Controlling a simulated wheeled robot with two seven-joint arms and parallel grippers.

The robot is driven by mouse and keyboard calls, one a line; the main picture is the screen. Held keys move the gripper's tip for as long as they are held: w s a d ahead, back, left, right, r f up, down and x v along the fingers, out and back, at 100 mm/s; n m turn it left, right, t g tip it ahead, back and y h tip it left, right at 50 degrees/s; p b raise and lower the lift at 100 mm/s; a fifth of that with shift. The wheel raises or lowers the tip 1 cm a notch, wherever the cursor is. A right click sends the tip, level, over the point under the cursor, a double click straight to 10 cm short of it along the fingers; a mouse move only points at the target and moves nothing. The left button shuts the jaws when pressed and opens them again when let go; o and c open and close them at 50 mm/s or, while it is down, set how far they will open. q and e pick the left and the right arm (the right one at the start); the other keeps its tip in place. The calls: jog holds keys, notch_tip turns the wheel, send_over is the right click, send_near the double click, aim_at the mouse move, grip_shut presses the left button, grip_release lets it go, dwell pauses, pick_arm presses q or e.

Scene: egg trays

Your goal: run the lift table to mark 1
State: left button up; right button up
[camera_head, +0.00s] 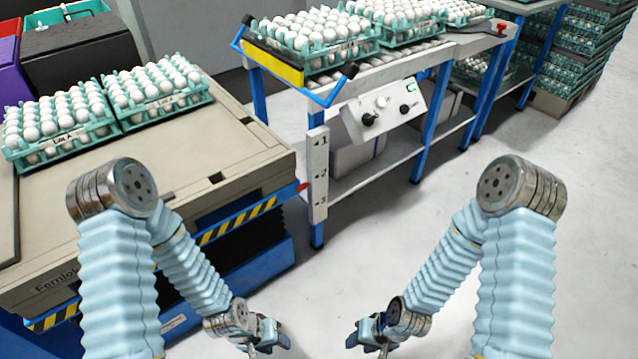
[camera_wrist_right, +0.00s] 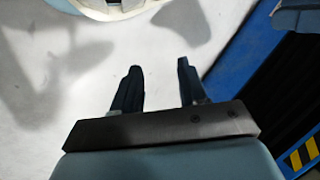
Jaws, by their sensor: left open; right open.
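The lift table (camera_head: 225,170) is at left in the head view, with a beige top and yellow-black stripes on its blue lower part. A white scale plate (camera_head: 318,190) with marks 1, 2 and 3, 1 uppermost, is on a blue leg beside the table's corner. A small red pointer (camera_head: 302,187) at that corner appears between marks 2 and 3. A pale control box (camera_head: 385,110) with two black knobs, a white button and a small green light hangs on the roller stand. My left gripper (camera_head: 275,337) and right gripper (camera_head: 366,336) are open and empty, low over the floor; the right's fingers show apart in the wrist view (camera_wrist_right: 158,72).
Two teal egg trays (camera_head: 58,150) stand on the lift table. More egg trays (camera_head: 315,62) stand on the roller stand (camera_head: 430,55). Stacked trays (camera_head: 590,50) are at far right. The grey floor (camera_head: 540,140) at right is clear.

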dwell(0.3)
grip_shut()
dwell(1.6)
